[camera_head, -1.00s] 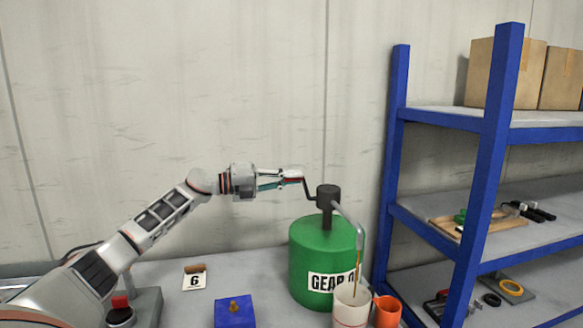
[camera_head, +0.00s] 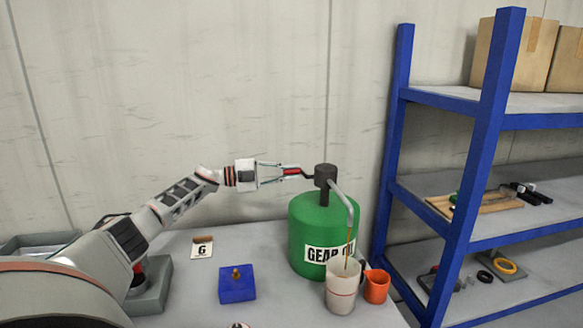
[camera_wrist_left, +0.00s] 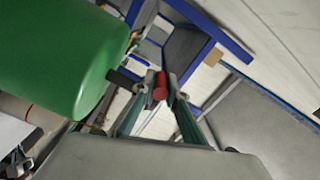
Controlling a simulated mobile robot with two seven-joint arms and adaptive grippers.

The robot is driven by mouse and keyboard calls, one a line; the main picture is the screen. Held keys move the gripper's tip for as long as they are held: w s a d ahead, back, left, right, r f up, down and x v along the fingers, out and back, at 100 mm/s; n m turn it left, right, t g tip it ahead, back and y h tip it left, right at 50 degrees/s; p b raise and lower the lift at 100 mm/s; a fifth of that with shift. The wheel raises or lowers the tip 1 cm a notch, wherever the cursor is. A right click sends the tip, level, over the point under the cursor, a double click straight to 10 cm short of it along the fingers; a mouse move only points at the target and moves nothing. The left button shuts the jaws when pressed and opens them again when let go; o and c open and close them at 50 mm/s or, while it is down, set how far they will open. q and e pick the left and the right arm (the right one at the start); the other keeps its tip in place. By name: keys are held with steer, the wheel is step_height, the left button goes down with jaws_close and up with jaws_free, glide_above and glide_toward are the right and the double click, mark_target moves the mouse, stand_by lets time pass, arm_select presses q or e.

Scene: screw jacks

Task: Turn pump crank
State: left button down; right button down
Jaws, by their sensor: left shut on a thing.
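The green gear oil drum (camera_head: 308,222) stands on the bench. Its dark pump head (camera_head: 325,176) is on top, with a grey spout (camera_head: 344,203) curving down to the right. A thin amber stream runs from the spout into a white measuring cup (camera_head: 341,289). The crank's red handle (camera_head: 292,171) sticks out left of the pump head; it also shows in the left wrist view (camera_wrist_left: 160,86). My left gripper (camera_head: 290,171) is shut on this handle, fingers on both sides. The drum fills the upper left of the wrist view (camera_wrist_left: 60,50). My right gripper is out of view.
An orange cup (camera_head: 376,286) stands right of the white cup. A blue block (camera_head: 237,286) with a brass fitting and a card marked 6 (camera_head: 202,248) lie left of the drum. A blue-framed shelf (camera_head: 478,170) stands close on the right.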

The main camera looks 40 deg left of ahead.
arm_select(q)
steer(key=shift+f, duration=0.15)
stand_by(0.3)
steer(key=c, duration=2)
jaws_free()
steer(key=v, duration=1.2)
